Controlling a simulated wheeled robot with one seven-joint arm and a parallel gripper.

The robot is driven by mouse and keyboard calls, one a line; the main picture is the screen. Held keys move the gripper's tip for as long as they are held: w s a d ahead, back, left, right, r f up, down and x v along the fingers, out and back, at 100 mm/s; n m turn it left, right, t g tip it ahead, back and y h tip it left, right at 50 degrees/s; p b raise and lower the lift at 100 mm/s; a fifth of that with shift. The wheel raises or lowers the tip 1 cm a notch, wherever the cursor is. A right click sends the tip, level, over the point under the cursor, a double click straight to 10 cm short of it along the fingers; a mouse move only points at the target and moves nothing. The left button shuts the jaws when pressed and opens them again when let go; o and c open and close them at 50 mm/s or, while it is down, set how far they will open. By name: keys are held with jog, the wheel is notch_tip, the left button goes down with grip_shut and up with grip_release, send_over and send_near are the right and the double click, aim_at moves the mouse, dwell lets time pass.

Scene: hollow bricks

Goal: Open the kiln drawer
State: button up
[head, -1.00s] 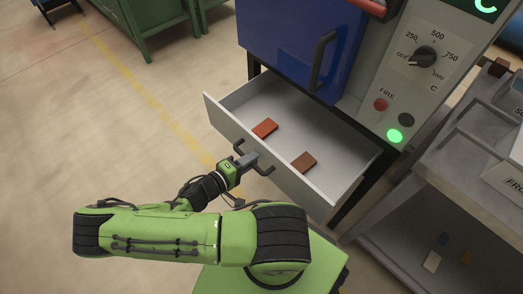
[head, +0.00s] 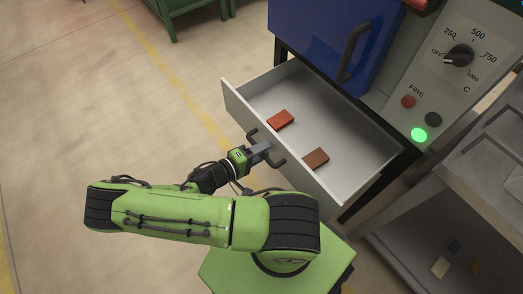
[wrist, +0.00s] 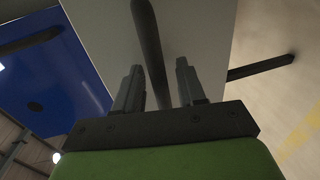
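The kiln drawer (head: 300,176) is a pale grey box pulled well out from under the blue kiln (head: 320,35). Its dark bar handle (head: 278,161) is on the front panel. My gripper (head: 262,152) is at the middle of this handle, and I take it as shut on the bar. In the wrist view, the handle bar (wrist: 150,45) runs between the two fingers (wrist: 160,88); the exact contact is hard to see. An orange-red brick (head: 280,120) and a brown brick (head: 316,158) lie inside the drawer.
A control panel (head: 440,80) with a knob, buttons and a lit green lamp (head: 419,135) is on the kiln's right. A grey shelf unit (head: 450,205) stands at the right. Green furniture (head: 190,12) is at the back. Floor (head: 90,110) to the left is clear.

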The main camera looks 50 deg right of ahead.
jog(key=p+v, duration=0.2)
jog(key=v, duration=1.3)
jog(key=shift+a+p, duration=0.3)
jog(key=shift+a, duration=0.05)
jog(key=shift+r, duration=0.1)
notch_tip(320, 180, up, 21)
jog(key=a+y+p, duration=0.2)
jog(key=y+p, duration=0.4)
jog(key=y, duration=0.6)
jog(key=s+r+n+t+y+p, duration=0.1)
jog(key=s+r+t, duration=0.3)
jog(key=r, duration=0.5)
jog(key=s+r+t+y+p, duration=0.2)
jog(key=s+r+t+p, duration=0.1)
jog(key=r, duration=0.6)
jog(key=shift+s+d+n+t+p, duration=0.25)
jog(key=shift+s+n+t+p, duration=0.2)
jog(key=shift+s, duration=0.45)
